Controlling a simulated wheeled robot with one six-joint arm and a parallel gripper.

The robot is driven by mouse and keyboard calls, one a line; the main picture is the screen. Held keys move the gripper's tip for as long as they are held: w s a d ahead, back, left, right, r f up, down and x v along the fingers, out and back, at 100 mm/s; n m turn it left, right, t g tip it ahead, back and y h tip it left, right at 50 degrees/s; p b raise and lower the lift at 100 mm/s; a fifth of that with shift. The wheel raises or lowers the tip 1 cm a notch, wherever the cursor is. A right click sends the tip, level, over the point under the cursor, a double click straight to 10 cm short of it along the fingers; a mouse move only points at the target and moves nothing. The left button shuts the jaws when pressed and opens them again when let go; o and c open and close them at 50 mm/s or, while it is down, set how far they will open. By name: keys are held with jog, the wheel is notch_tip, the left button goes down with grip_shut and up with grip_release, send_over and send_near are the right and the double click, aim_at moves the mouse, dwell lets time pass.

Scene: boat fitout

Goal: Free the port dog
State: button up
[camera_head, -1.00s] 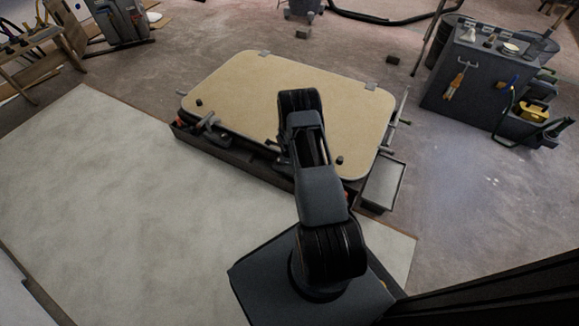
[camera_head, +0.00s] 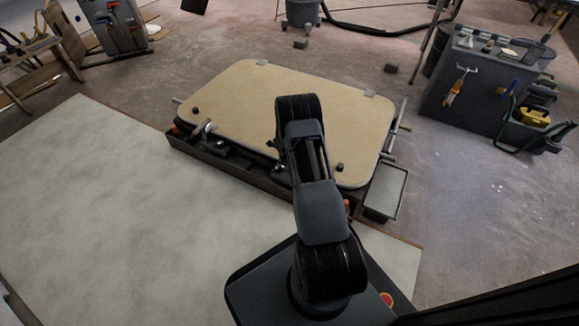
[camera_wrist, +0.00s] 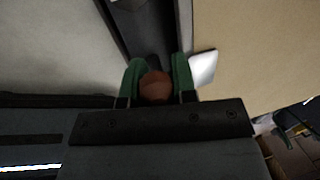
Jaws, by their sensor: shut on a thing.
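The hatch (camera_head: 250,100) is a beige panel with a dark rim, lying flat on a dark frame (camera_head: 225,170). A metal dog handle (camera_head: 202,130) stands at its front left corner, with an orange-red knob (camera_head: 176,129) close by. Another orange-red part (camera_head: 346,204) shows at the front right. In the wrist view, my gripper (camera_wrist: 157,82) has its green fingers closed around a reddish-brown round knob (camera_wrist: 155,87), with the beige panel to the right. A pale metal plate (camera_wrist: 203,67) lies beside the right finger. In the head view my arm hides the gripper; which dog the knob belongs to is unclear.
A pale mat (camera_head: 90,200) covers the floor at left and front. A grey tray (camera_head: 386,190) stands at the hatch's right. A dark tool cabinet (camera_head: 465,90) stands at the back right. The floor behind the hatch is mostly clear.

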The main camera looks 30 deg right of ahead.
jog(key=o, duration=0.7)
jog(key=shift+s+d, duration=0.1)
jog(key=shift+s, duration=0.05)
jog(key=shift+c, duration=0.2)
jog(key=shift+o, duration=1.2)
notch_tip(320, 180, up, 14)
jog(key=s+a+p, duration=0.1)
jog(key=a+p, duration=0.1)
jog(key=p, duration=0.3)
jog(key=shift+a+f, duration=0.25)
jog(key=shift+a, duration=0.1)
